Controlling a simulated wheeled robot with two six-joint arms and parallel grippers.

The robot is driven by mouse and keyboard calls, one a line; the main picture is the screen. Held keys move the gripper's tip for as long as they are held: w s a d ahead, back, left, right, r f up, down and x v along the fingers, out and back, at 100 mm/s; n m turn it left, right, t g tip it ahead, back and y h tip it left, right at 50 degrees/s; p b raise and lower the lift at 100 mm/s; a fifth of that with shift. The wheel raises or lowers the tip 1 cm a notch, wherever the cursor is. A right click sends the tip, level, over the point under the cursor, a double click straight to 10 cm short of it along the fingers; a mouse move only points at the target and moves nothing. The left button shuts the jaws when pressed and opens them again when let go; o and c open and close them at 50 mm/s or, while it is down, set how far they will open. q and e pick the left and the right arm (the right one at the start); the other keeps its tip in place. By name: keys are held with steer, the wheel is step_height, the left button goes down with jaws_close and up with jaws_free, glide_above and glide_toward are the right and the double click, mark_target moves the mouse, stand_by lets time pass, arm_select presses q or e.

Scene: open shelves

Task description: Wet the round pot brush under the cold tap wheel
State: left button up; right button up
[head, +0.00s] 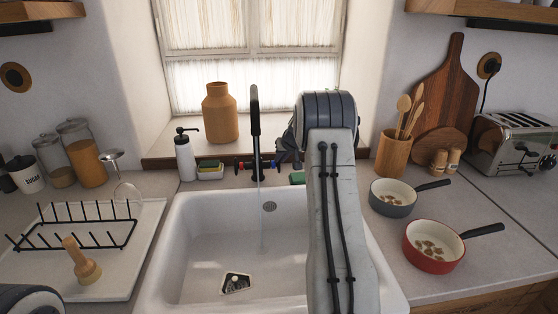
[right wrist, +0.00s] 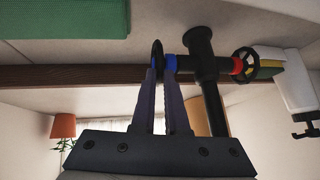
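The round pot brush (head: 84,266), wooden with a knob-like handle, sits on the left drainboard. The black tap (head: 255,125) stands behind the sink, with a faint thin stream of water below its spout. Its cold wheel, a black ring beside a blue collar, shows edge-on in the right wrist view (right wrist: 158,55); a red collar marks the opposite wheel (right wrist: 245,62). My right gripper (right wrist: 162,75) has its fingertips at the cold wheel, with a narrow gap between them; whether they clamp its rim is unclear. In the head view my right arm partly hides that side. My left gripper is out of view.
The white sink (head: 180,225) is empty except for its drain fitting. A black dish rack (head: 75,228) stands behind the brush. A soap dispenser (head: 185,158) and sponge dish (head: 209,172) stand left of the tap. Two pans (head: 432,262) stand on the right counter.

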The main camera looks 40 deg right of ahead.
steer(key=o, duration=0.3)
steer(key=shift+a, duration=0.15)
steer(key=shift+o, duration=0.2)
steer(key=b+v, duration=0.2)
steer(key=v, duration=0.8)
steer(key=shift+r, duration=0.15)
steer(key=shift+s, duration=0.15)
